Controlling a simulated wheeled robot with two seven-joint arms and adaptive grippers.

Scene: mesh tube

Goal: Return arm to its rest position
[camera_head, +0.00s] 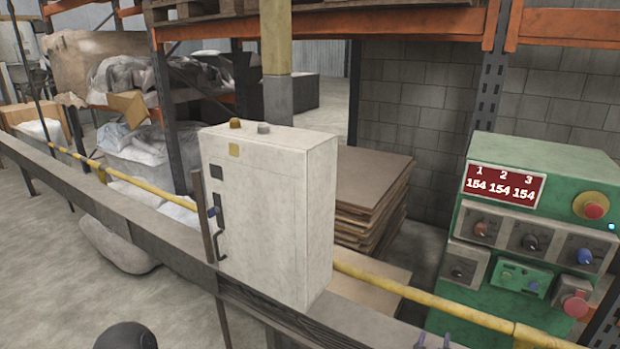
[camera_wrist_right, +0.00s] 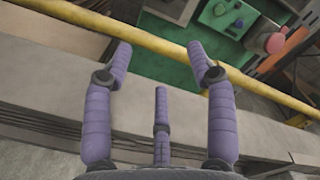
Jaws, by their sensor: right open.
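My right gripper (camera_wrist_right: 160,62) has purple segmented fingers. In the wrist view they are spread apart, with nothing between them. Its fingertips (camera_head: 433,341) just show at the bottom edge of the head view, in front of the green control panel. The gripper is over the grey rail (camera_wrist_right: 60,110) and near the yellow pipe (camera_wrist_right: 165,48). I cannot tell whether any finger touches them. My left gripper is not in view; a dark rounded part at the bottom left of the head view may be mine.
The green control panel (camera_head: 530,175) with knobs, red buttons and a display stands at right. A pale cabinet (camera_head: 265,215) stands at the rail in the middle. The yellow pipe (camera_head: 400,287) runs behind it. Stacked boards (camera_head: 370,190) and shelving (camera_head: 330,25) are farther back.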

